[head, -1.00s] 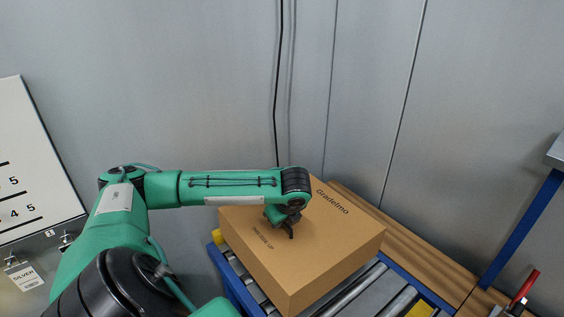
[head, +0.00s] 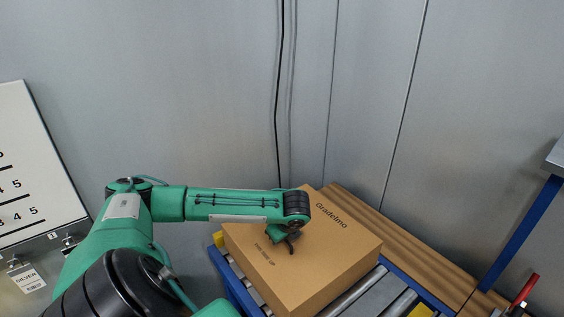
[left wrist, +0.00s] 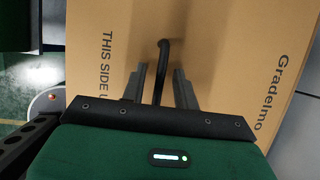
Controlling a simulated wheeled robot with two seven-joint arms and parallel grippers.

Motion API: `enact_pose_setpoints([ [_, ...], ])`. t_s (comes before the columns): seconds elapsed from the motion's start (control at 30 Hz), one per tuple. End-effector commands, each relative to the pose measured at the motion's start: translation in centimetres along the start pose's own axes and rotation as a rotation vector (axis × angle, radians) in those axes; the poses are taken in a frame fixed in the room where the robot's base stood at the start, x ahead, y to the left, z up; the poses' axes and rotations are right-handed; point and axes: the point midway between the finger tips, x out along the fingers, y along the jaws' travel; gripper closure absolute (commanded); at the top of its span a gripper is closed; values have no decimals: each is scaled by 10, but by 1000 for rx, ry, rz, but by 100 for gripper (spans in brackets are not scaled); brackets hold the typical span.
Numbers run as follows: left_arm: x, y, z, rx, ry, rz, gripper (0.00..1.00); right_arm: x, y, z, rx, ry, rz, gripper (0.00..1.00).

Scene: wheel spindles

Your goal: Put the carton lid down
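The carton lid (head: 335,250) is brown cardboard, printed "Gradelmo" and "THIS SIDE UP". In the head view it lies roughly level above the roller conveyor, and I see no seam between lid and carton. My left gripper (head: 290,243) points down at its top from the left. In the left wrist view the lid (left wrist: 225,45) fills the middle beneath the left gripper (left wrist: 160,75). The two grey fingers stand apart, with a thin black curved piece (left wrist: 163,52) between them and gaps on both sides. I cannot tell where that piece is fixed. My right gripper is out of view.
The roller conveyor (head: 352,292) with a blue frame runs beneath. A wooden ledge (head: 400,240) lies behind along the grey wall. A blue post (head: 520,232) and a red-handled tool (head: 526,288) are at the right. A white chart board (head: 25,165) hangs at the left.

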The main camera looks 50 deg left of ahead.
Motion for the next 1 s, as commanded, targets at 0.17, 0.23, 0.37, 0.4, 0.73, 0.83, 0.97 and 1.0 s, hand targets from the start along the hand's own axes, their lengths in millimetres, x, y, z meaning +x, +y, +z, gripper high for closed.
enact_pose_setpoints([
  [0.17,-5,-1,0,-1,0,-3,70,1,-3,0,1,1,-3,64],
  [0.23,-13,-2,0,-1,0,-4,70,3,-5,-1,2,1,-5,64],
  [0.37,-37,-1,0,-1,0,-6,70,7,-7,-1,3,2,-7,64],
  [0.4,-46,-2,0,-2,0,-7,70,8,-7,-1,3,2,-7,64],
  [0.73,-108,-2,0,-2,1,-4,70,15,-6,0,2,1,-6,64],
  [0.83,-116,-1,0,-2,1,-2,70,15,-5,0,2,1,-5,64],
  [0.97,-121,-1,0,-2,0,-1,70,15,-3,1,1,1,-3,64],
  [1.0,-121,-1,0,-1,0,-1,70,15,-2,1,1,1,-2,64],
])
